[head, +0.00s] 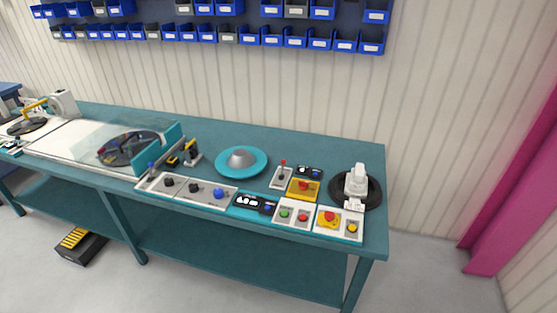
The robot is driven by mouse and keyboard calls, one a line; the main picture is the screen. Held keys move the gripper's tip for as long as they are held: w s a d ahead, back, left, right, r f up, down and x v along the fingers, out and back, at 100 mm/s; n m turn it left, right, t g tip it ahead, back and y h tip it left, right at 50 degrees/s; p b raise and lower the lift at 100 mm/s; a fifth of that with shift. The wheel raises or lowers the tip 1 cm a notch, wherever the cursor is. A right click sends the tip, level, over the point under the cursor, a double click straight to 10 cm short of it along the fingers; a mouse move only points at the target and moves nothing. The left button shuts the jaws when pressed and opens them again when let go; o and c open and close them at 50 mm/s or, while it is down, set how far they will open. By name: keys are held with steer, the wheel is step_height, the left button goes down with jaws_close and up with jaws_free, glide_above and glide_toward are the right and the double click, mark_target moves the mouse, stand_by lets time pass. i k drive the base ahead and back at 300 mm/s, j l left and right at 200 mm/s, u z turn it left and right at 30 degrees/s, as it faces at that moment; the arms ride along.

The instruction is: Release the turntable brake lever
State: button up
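In the head view, a small lever with a red knob (283,163) stands upright on a light grey plate (278,181) on the teal bench. I cannot tell for sure whether it is the turntable brake lever. A teal disc with a grey conical hub (241,157) lies just left of it. A dark round reel or turntable (130,149) sits farther left, partly behind a clear cover. Small black and yellow parts (182,155) stand between the dark round piece and the teal disc; their shape is too small to tell. My gripper is not in view.
A white device on a black round base (371,191) stands at right. Blue bins (274,40) hang behind. Floor in front is clear at right.

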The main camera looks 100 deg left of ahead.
mark_target(283, 162)
steer(key=u, duration=3.15)
steer(key=i, duration=0.7)
steer(key=i+l, duration=0.1)
steer(key=i, duration=0.6)
steer(key=i+l+u, duration=0.1)
steer(key=i, duration=0.6)
